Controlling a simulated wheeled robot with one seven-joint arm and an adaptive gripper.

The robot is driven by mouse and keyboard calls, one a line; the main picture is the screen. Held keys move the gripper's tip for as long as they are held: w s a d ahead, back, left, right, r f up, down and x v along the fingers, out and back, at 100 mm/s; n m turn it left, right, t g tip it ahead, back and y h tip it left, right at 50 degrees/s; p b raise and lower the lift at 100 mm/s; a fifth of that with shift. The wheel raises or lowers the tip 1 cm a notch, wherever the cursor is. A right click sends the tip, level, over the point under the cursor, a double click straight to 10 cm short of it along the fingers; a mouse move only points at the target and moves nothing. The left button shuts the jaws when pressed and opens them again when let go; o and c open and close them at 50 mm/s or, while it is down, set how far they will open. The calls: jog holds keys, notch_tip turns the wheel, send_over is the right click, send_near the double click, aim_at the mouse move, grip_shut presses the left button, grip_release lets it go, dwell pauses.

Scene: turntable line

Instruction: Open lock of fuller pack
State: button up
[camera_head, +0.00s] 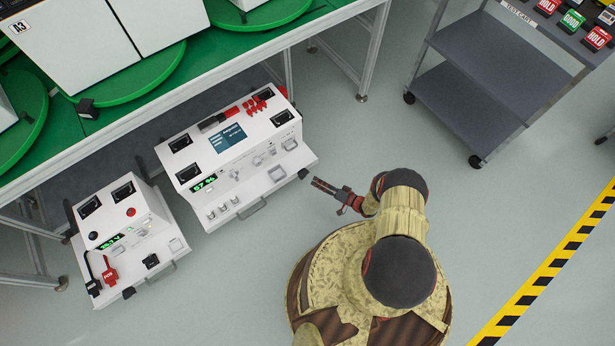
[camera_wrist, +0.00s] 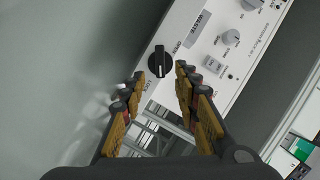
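The larger white pack (camera_head: 235,150) stands on the floor in the head view, with a green readout (camera_head: 204,183) that seems to say 57 %. The smaller white pack (camera_head: 125,235) stands to its left; its green readout (camera_head: 111,242) is too small to read surely. In the wrist view a black rotary lock knob (camera_wrist: 160,62) sits on a white panel, with LOCK and OPEN printed beside it. My gripper (camera_wrist: 160,73) is open, its fingers on either side of the knob in the picture; contact is not visible. In the head view my gripper (camera_head: 318,186) is just right of the larger pack.
A green-topped bench (camera_head: 230,50) with white cabinets stands behind the packs. A grey shelf cart (camera_head: 480,95) is at the upper right. Black-and-yellow floor tape (camera_head: 545,270) runs at the right. The floor between the packs and the tape is clear apart from my own body.

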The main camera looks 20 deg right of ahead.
aim_at(303, 174)
jog(key=b+x, duration=0.1)
jog(key=x, duration=0.6)
jog(key=shift+b, duration=0.3)
jog(key=shift+w+a, duration=0.1)
jog(key=shift+a, duration=0.05)
jog(key=shift+c, duration=0.3)
jog(key=c, duration=0.7)
grip_shut()
